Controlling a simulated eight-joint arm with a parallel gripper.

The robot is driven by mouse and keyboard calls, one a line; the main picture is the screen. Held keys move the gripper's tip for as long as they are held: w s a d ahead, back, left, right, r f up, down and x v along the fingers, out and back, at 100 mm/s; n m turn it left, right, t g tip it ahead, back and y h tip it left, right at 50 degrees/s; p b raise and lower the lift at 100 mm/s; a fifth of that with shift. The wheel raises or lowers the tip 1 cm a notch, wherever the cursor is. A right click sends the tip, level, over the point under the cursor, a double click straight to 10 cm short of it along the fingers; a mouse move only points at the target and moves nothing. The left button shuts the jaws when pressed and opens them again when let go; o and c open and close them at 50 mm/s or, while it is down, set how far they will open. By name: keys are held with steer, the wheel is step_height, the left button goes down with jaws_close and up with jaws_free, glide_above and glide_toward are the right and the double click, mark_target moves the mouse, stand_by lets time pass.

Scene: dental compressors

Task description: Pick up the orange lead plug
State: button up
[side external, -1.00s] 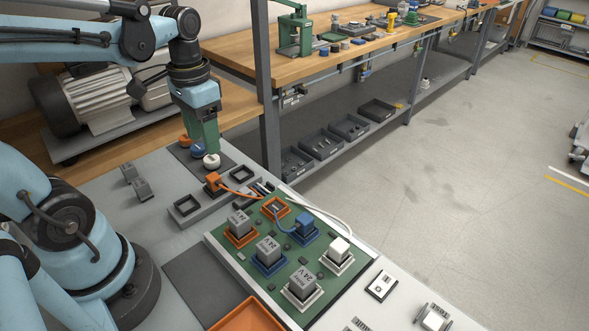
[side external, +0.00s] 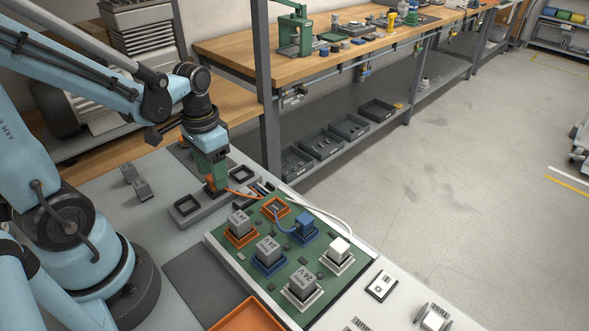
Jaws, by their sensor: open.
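The orange lead plug (side external: 209,189) sits in a grey holder strip at the back of the bench, mostly hidden by my gripper. Its orange lead (side external: 243,194) runs right toward the green board (side external: 238,269). My gripper (side external: 215,181) points down with its green fingers around or just in front of the plug. The jaws are open. I cannot tell from this view whether the fingers touch the plug.
An empty dark square socket (side external: 187,206) lies left of the plug, another (side external: 244,173) right of it. The board carries grey 24V blocks, a blue plug (side external: 304,224) and a white plug (side external: 340,246). An orange tray (side external: 247,316) is in front.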

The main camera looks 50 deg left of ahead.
steer(key=shift+f, duration=0.75)
steer(key=shift+c, duration=0.3)
jaws_close()
steer(key=shift+r, duration=0.2)
steer(key=shift+r, duration=0.4)
step_height(320, 180, up, 3)
steer(key=shift+f, duration=0.1)
steer(key=s+d+r, duration=0.3)
steer(key=d+r, duration=0.4)
steer(key=d, duration=0.4)
steer(key=shift+d, duration=0.15)
